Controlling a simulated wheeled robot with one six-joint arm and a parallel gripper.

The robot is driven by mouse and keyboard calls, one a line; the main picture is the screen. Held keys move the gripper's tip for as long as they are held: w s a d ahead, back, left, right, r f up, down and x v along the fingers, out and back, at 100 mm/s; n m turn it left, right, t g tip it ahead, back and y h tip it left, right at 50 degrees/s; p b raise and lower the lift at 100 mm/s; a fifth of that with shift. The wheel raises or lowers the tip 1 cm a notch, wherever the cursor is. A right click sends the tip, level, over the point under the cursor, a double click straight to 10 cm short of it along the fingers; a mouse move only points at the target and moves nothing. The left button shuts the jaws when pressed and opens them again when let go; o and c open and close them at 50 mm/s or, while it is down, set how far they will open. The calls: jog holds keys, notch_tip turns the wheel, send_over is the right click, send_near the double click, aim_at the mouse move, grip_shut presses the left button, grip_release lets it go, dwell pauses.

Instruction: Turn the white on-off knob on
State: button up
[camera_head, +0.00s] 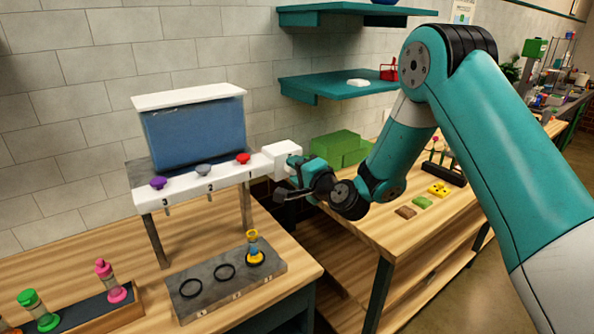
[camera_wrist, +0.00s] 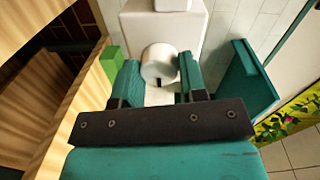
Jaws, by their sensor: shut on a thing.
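The white on-off knob (camera_wrist: 158,62) is a short round cylinder on the front of a white box (camera_wrist: 165,27). In the wrist view it sits between the two teal fingers of my gripper (camera_wrist: 158,76), which is shut on it. In the head view the white box (camera_head: 280,155) is at the right end of the dispenser (camera_head: 195,130). My gripper (camera_head: 298,172) is at the right of that box and hides the knob there. A dark mark shows just below the knob in the wrist view.
The dispenser has purple (camera_head: 158,183), grey (camera_head: 203,170) and red (camera_head: 243,158) knobs. A teal shelf (camera_head: 335,84) hangs above.

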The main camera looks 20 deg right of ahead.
jog(key=o, duration=0.9)
jog(key=shift+b+v, duration=8.7)
jog(key=shift+b, duration=1.45)
jog(key=shift+a, duration=0.1)
